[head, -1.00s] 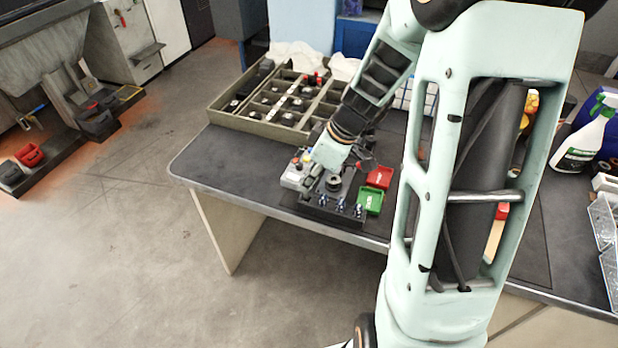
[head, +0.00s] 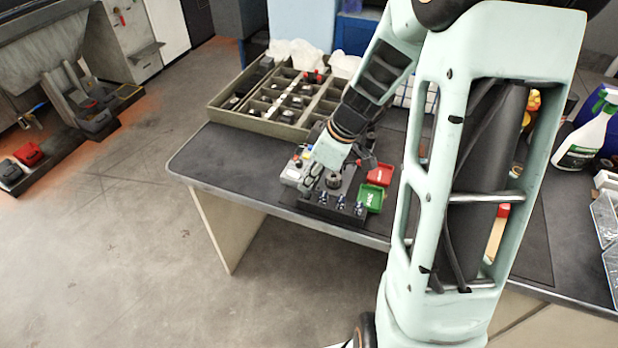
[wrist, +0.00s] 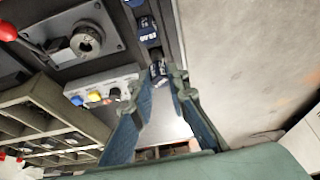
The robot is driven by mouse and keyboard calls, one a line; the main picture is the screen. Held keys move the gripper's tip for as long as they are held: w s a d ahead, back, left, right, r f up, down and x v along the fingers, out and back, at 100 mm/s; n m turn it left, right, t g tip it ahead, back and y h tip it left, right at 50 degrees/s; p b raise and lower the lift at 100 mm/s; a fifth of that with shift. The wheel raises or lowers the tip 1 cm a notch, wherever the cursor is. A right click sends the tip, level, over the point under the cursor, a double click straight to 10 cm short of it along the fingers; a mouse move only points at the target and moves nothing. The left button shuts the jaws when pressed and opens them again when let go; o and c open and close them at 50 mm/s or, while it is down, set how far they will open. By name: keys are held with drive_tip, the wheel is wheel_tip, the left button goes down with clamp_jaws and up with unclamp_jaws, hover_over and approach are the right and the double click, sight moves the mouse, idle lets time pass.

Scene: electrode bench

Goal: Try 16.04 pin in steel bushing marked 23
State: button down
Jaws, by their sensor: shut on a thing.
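The steel bushing (wrist: 87,40) sits in a dark fixture plate; its marking is not legible. It also shows in the head view (head: 333,181). My gripper (wrist: 160,78) is at the end of a row of blue-labelled pins, its fingers closed about the end pin (wrist: 158,72). That pin stands at the dark rack, and I cannot tell whether it is lifted. Its label is too small to read. Another labelled pin (wrist: 148,30) stands beside it. In the head view the pin rack (head: 330,212) lies along the bench's front edge.
A green tray (head: 371,198) and a red tray (head: 380,174) stand right of the fixture. A grey box with coloured buttons (head: 291,175) is at its left. A compartmented crate (head: 222,117) is behind. The bench's left front (head: 225,165) is clear.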

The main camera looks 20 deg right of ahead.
drive_tip(key=shift+f+b, duration=1.45)
drive_tip(key=shift+b, duration=0.3)
drive_tip(key=c, duration=1.8)
unclamp_jaws()
drive_tip(key=v, duration=1.2)
drive_tip(key=shift+w+a, duration=0.1)
